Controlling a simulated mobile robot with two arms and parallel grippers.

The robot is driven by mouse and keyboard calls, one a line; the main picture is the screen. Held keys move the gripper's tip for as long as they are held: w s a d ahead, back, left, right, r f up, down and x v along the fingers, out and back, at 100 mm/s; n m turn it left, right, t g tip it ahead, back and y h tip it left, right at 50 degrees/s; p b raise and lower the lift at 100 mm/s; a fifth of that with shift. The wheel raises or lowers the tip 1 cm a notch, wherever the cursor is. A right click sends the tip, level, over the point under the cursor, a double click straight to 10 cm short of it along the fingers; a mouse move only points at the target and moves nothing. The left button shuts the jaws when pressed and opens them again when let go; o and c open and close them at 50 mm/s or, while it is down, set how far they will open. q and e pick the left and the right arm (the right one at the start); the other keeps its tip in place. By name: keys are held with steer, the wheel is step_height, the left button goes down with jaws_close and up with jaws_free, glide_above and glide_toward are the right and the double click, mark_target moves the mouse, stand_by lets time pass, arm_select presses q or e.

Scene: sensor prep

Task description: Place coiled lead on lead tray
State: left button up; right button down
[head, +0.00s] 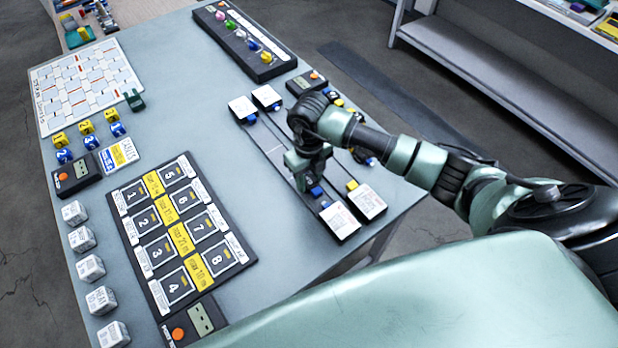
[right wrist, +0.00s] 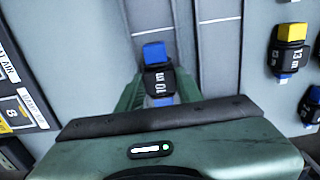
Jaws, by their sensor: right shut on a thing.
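My right gripper (head: 305,172) is over the right part of the table, at a dark-edged long rack (head: 272,150). In the right wrist view it is shut on a small black block with a blue end (right wrist: 156,72) and white lettering. A blue end also shows by the fingers in the head view (head: 316,190). I cannot tell whether the block touches the rack. No piece is clearly a coiled lead. A black tray (head: 284,66) with several small coloured pieces, possibly leads, lies at the far edge of the table. My left gripper is not in view.
A numbered black board (head: 130,238) fills the near left of the table (head: 175,100). White cubes (head: 82,239) line the left edge. Small yellow and blue blocks (head: 86,127) stand near a grid sheet (head: 85,85). A black meter (head: 306,83) stands beyond my right gripper.

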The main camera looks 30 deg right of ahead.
steer(key=shift+f, duration=0.4)
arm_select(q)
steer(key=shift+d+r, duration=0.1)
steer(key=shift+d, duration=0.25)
arm_select(e)
steer(key=shift+f, duration=0.2)
steer(key=c, duration=0.9)
jaws_free()
steer(key=shift+c, duration=0.2)
